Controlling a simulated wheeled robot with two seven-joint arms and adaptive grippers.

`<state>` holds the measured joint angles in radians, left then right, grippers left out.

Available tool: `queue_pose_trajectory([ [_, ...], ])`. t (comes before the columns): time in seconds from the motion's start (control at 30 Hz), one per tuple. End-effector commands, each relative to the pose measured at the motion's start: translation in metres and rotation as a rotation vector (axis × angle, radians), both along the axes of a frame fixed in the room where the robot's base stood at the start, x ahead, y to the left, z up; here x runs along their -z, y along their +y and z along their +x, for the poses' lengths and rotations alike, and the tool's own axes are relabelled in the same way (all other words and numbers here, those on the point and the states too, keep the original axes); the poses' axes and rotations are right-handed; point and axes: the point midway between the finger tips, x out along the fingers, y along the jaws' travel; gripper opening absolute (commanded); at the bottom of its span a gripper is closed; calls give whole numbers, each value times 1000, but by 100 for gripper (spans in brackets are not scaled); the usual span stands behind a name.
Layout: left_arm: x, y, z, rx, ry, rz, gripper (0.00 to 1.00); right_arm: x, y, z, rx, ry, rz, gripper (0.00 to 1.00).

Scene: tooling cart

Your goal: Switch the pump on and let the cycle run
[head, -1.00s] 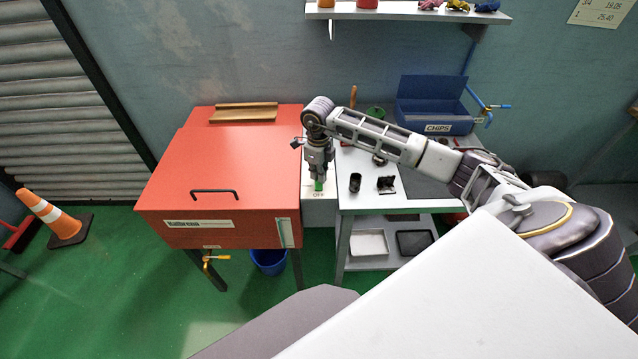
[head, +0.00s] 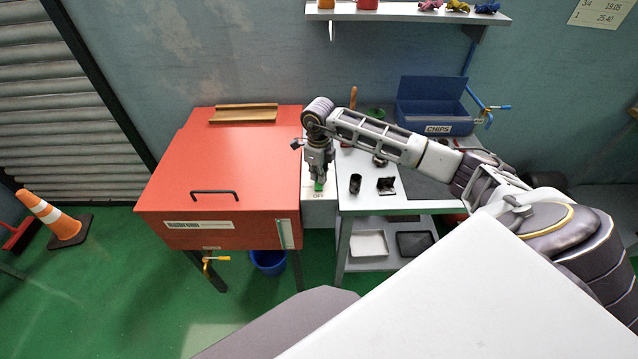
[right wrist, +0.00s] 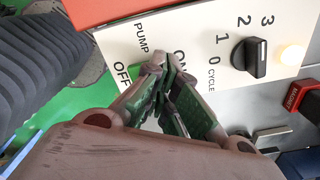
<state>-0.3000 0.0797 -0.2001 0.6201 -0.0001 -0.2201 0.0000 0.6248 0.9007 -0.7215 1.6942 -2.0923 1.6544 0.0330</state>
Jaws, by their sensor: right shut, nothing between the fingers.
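The pale control panel (head: 321,211) stands between the red cabinet and the grey bench; it also shows in the right wrist view (right wrist: 205,40). It carries PUMP, ON and OFF lettering. My right gripper (head: 319,186) points down over the panel just above the OFF label. Its fingers (right wrist: 163,62) are shut and empty, and they lie across the pump switch's place, between ON and OFF. A black cycle knob (right wrist: 249,58) sits beside numbers 0 to 3. A lamp (right wrist: 291,55) near it glows warm white. My left gripper is out of view.
The red cabinet (head: 220,165) stands close on the gripper's left. The bench (head: 362,199) on its right holds small black parts (head: 386,184) and a blue CHIPS bin (head: 434,105). A red part (right wrist: 294,96) lies right of the panel.

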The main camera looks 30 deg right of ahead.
Motion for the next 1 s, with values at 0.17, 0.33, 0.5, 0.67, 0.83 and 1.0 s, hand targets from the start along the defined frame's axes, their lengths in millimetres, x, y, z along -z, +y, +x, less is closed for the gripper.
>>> queue_pose_trajectory([
  [0.17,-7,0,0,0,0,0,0,-12,0,1,0,-2,0,0],
  [0.33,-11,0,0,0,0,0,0,-20,0,1,0,-3,-1,0],
  [0.5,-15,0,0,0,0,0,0,-28,0,1,0,-3,-1,0],
  [0.67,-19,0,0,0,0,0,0,-36,0,1,-1,-2,0,0],
  [0.83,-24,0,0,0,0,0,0,-45,0,1,-1,-3,1,0],
  [1.0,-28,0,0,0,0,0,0,-53,0,1,-1,-3,1,0],
])
